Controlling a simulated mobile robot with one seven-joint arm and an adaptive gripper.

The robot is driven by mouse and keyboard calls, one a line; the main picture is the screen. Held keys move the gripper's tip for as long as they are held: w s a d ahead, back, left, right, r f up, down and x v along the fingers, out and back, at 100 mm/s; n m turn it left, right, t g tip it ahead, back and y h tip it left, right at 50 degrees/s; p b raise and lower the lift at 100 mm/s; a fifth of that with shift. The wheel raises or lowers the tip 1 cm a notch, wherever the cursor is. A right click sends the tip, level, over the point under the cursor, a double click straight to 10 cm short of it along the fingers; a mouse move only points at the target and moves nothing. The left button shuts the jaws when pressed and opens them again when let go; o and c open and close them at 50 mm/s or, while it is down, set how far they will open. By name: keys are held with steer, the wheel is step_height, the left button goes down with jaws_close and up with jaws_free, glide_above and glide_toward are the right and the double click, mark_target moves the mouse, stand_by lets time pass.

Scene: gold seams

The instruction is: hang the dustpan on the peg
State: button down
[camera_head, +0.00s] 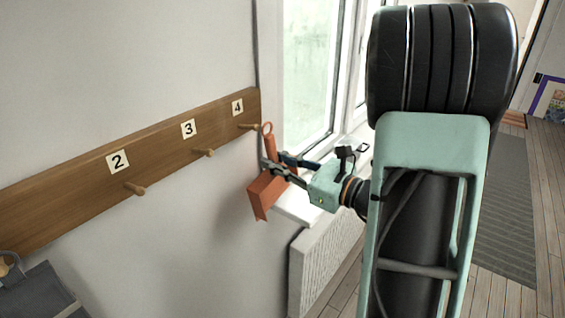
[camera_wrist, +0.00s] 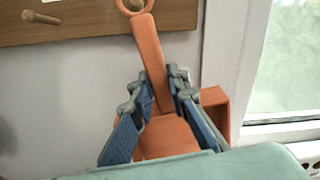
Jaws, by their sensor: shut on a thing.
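The orange dustpan (camera_head: 262,196) hangs in my gripper (camera_head: 276,166), handle up and pan down, in front of the wall. In the wrist view my gripper (camera_wrist: 156,92) is shut around the dustpan's handle (camera_wrist: 150,55), with the pan below the fingers. The ring at the handle's top (camera_head: 267,127) is beside the tip of the peg under label 4 (camera_head: 249,126). I cannot tell whether the ring is around that peg. In the wrist view the ring (camera_wrist: 133,5) is cut by the top edge, in front of the board.
The wooden board (camera_head: 75,192) also carries pegs under label 2 (camera_head: 135,189) and label 3 (camera_head: 203,152). A grey bag (camera_head: 40,290) hangs at the lower left. A window (camera_head: 308,75), its sill (camera_head: 298,208) and a radiator (camera_head: 325,255) are close to the right.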

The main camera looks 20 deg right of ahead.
steer(key=shift+f+b+x, duration=0.15)
steer(key=shift+f+x, duration=0.05)
steer(key=shift+x, duration=0.8)
steer(key=shift+f+b+x, duration=0.15)
steer(key=shift+b+x, duration=0.05)
steer(key=shift+x, duration=0.8)
steer(key=shift+f+b+x, duration=0.15)
steer(key=shift+f+x, duration=0.05)
steer(key=shift+x, duration=0.8)
steer(key=c, duration=1.8)
jaws_free()
